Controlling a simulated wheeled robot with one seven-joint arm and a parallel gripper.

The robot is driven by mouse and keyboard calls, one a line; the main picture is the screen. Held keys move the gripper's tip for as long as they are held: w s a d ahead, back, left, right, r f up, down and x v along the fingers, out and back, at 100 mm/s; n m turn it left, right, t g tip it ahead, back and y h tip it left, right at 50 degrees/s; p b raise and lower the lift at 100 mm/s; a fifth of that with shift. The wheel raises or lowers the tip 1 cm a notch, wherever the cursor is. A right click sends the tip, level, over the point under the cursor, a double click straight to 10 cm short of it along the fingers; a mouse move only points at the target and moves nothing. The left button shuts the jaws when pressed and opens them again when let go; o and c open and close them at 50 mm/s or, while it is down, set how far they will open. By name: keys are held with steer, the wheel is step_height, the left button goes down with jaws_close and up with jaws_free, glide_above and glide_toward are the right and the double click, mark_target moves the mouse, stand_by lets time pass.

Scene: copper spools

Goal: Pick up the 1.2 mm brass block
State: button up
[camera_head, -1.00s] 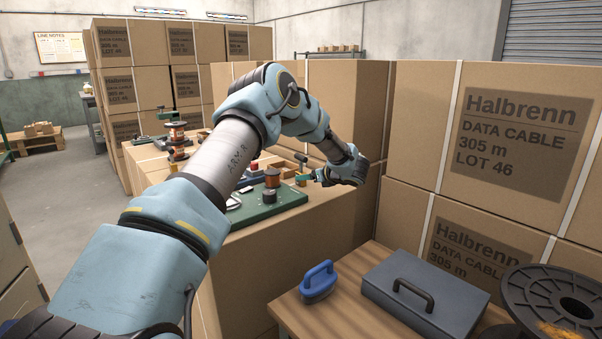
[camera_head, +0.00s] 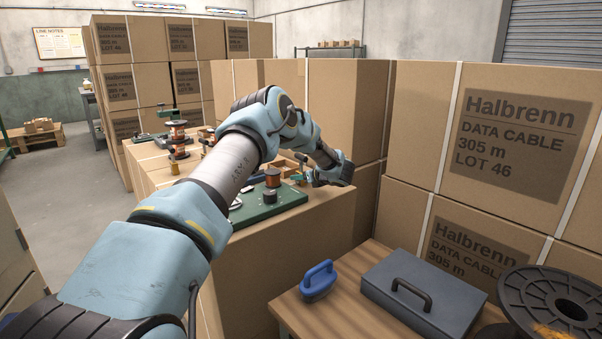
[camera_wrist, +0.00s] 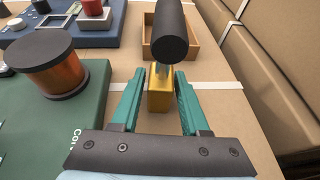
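The brass block (camera_wrist: 159,98) is a small yellow block in the wrist view. A thin metal stem and a thick black cylindrical knob (camera_wrist: 171,32) rise above it. My gripper (camera_wrist: 160,76) has two teal fingers, one on each side of the block. The fingers look open, with narrow gaps to the block's sides; contact is unclear. In the head view my gripper (camera_head: 300,177) is at the right end of the green board, and the block is too small to make out clearly there.
A green board (camera_wrist: 92,128) with a copper spool (camera_wrist: 50,68) lies left of the block. A wooden tray (camera_wrist: 205,52) stands just beyond it. Large cartons (camera_wrist: 268,60) border the right side. A blue-handled tool (camera_head: 318,280) and grey case (camera_head: 425,292) sit on the nearer bench.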

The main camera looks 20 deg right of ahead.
jaws_close()
stand_by(1.0)
